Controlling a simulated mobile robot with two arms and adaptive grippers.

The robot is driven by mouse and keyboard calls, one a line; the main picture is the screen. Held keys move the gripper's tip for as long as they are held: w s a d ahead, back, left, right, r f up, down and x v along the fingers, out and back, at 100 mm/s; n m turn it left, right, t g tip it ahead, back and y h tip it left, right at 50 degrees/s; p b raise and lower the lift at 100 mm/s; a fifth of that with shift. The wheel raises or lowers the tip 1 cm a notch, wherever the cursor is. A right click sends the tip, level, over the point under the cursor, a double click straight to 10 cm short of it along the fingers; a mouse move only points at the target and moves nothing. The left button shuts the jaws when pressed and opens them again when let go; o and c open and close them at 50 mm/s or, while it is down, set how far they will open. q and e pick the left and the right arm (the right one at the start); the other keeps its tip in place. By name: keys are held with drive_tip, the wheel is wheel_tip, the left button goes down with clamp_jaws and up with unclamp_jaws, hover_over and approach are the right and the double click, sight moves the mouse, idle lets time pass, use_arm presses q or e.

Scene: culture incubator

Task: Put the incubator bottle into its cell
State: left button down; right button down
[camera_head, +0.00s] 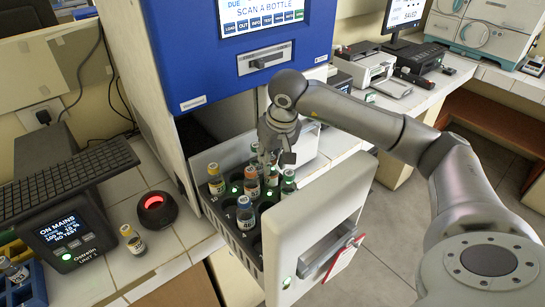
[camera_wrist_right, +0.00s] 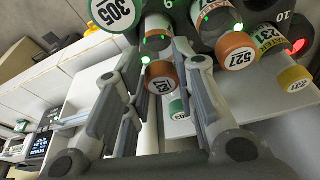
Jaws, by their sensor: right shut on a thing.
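My right gripper (camera_head: 274,147) is over the open drawer of the incubator, with its fingers pointing down among the bottles. In the right wrist view, a bottle with an orange numbered cap (camera_wrist_right: 162,78) sits between the two fingers, and the gripper is shut on it. The fingers and neighbouring bottles hide much of it in the head view, so I cannot tell how deep it sits in a cell. The drawer's dark rack (camera_head: 229,229) has numbered cells, several holding bottles with green or orange caps. My left gripper is not in view.
The drawer's white front panel (camera_head: 318,225) stands close to the right of the rack. The blue incubator front (camera_head: 205,55) rises behind. On the left counter are a small bottle (camera_head: 133,240), a black puck with a red light (camera_head: 157,209) and a display unit (camera_head: 66,233).

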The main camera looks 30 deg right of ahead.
drive_tip(key=shift+f, duration=0.15)
drive_tip(key=c, duration=1.2)
unclamp_jaws()
drive_tip(key=shift+o, duration=0.2)
drive_tip(key=shift+r, duration=0.5)
drive_tip(key=b+v, duration=0.3)
drive_tip(key=v, duration=0.8)
drive_tip(key=shift+r, duration=0.2)
drive_tip(key=shift+s, duration=0.15)
